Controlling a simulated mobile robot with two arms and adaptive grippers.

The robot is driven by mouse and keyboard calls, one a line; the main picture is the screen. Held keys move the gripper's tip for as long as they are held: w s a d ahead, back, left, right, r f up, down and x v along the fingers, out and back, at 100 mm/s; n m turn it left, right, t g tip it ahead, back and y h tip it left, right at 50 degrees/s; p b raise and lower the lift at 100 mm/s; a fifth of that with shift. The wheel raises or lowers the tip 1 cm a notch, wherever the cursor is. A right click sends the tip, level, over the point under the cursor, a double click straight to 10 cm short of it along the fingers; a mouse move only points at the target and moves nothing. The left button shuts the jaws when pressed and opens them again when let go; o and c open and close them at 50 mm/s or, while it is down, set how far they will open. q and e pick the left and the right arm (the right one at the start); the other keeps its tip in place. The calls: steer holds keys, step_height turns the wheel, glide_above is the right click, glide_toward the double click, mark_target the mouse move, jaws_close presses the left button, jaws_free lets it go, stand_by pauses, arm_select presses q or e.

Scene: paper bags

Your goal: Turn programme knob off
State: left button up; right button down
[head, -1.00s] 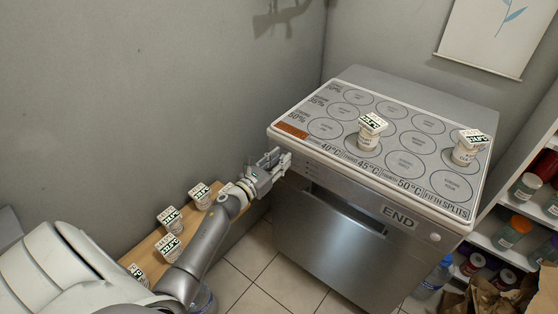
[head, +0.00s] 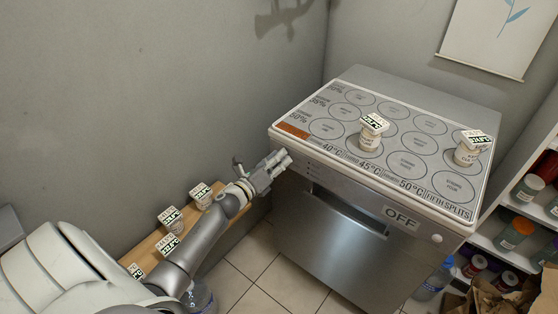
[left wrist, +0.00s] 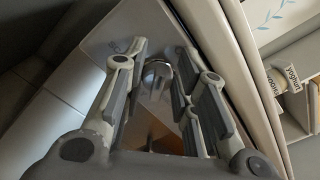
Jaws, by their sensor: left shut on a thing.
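The programme knob (left wrist: 157,73) is a round metallic knob on the steel front panel, seen between my left gripper's fingers (left wrist: 160,60) in the left wrist view. In the head view my left gripper (head: 281,161) is at the upper left of the front of the dishwasher-like machine (head: 325,235) and hides the knob. The gripper is shut on the knob, its fingers on either side. A display label (head: 401,218) on the front reads OFF. My right gripper is not in view.
On the machine's top is a printed mat (head: 325,129) with circles, holding two yogurt cups (head: 370,138). Several more cups (head: 171,219) stand on a wooden shelf at left. White shelves (head: 495,241) with jars stand at right, a brown paper bag (head: 490,300) below.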

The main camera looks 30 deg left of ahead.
arm_select(q)
steer(key=n+p, duration=0.1)
steer(key=n, duration=0.8)
steer(key=f+n+p, duration=0.1)
steer(key=n, duration=0.8)
steer(key=f+n+p, duration=0.1)
steer(key=n, duration=0.8)
steer(key=shift+d+f+n, duration=0.1)
steer(key=shift+d+n, duration=0.25)
steer(key=shift+n, duration=0.05)
steer(key=o, duration=0.9)
steer(key=shift+c, duration=0.2)
steer(key=shift+s, duration=0.15)
steer(key=s, duration=1.1)
steer(key=shift+s+a, duration=0.4)
steer(key=shift+a, duration=0.05)
